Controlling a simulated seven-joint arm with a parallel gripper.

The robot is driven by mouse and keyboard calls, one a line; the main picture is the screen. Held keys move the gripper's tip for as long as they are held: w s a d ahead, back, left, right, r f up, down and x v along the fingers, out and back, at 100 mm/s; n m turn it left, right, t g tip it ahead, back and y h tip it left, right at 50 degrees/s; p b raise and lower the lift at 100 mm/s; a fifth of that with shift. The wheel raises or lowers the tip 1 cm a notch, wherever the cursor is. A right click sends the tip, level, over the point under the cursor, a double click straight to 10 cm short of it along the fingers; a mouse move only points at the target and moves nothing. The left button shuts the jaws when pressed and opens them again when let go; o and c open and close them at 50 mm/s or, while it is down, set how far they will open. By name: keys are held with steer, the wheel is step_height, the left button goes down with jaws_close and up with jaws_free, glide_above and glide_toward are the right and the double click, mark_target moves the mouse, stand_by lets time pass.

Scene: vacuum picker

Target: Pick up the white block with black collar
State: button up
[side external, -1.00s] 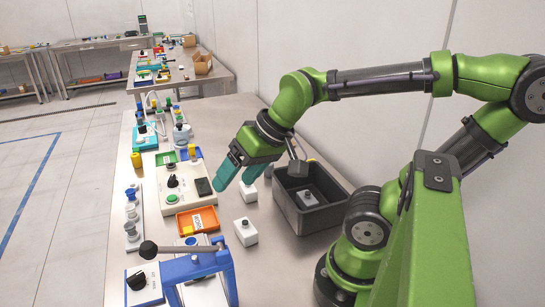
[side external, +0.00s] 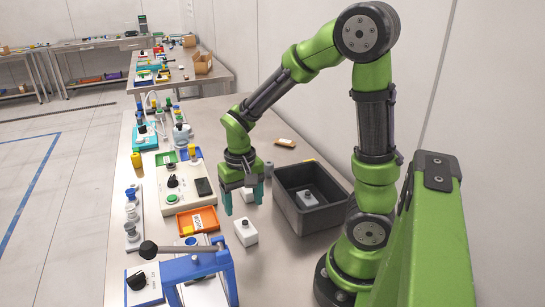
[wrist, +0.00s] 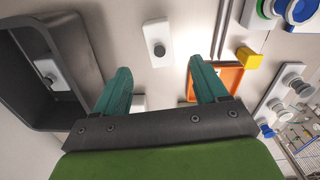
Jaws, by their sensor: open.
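A white block with a black top (side external: 245,232) stands on the metal table in the side external view, left of the dark bin. It also shows in the wrist view (wrist: 158,54), ahead of my fingers. A second white block (side external: 247,194) is behind and partly between my fingers; in the wrist view mostly my gripper hides it (wrist: 139,102). A third white block (side external: 307,199) lies in the bin. My gripper (side external: 243,206) is open with teal fingers pointing down, just behind the front block; its fingertips (wrist: 160,66) are apart with nothing clamped between them.
The dark grey bin (side external: 325,220) stands right of the blocks. An orange tray (side external: 207,213) and a control box (side external: 172,205) are to the left. A blue press (side external: 205,262) stands in front. A small brown item (side external: 285,143) lies behind.

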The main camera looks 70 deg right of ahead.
mark_target(245, 223)
step_height(245, 223, down, 9)
steer(key=shift+s, duration=0.1)
stand_by(0.4)
steer(key=shift+c, duration=0.3)
steer(key=c, duration=1)
steer(key=shift+r, duration=0.1)
steer(key=shift+c, duration=0.2)
